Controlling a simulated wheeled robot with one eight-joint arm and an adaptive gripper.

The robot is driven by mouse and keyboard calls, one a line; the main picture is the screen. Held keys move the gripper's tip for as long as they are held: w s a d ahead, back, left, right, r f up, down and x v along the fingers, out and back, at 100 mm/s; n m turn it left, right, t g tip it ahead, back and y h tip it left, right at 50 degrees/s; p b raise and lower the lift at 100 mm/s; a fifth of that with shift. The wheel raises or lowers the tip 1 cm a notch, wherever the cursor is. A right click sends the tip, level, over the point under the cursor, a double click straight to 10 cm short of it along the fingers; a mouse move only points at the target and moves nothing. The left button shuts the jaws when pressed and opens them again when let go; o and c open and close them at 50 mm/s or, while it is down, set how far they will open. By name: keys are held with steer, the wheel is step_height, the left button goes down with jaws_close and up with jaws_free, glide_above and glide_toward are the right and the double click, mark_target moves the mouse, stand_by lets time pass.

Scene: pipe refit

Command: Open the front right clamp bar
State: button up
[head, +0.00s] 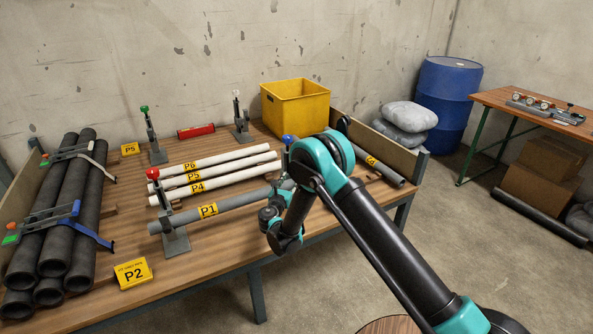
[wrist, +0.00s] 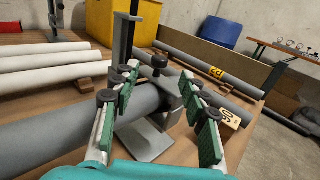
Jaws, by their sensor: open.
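The front right clamp shows in the head view as a blue knob (head: 289,139) above my arm, which hides most of the rest. In the wrist view its grey upright post (wrist: 124,40) rises out of the top of the picture, its base plate (wrist: 148,138) is on the table, and a black knob (wrist: 160,61) sits beside the post. I cannot tell the clamp bar's exact angle. The grey pipe P1 (head: 225,208) runs into this clamp. My gripper (wrist: 160,80) is open and empty, its green-padded fingers on either side of the black knob's area; contact is unclear.
The front left clamp (head: 174,238) with a red knob holds P1's other end. White pipes (head: 225,172) lie behind. Dark pipes (head: 65,215) are strapped at left. A yellow crate (head: 296,105) stands at the back; another grey pipe (wrist: 215,72) lies along the right.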

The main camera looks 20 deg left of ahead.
steer(key=w, duration=0.8)
steer(key=shift+w+a, duration=0.3)
steer(key=shift+w, duration=0.05)
steer(key=shift+c, duration=0.2)
jaws_close()
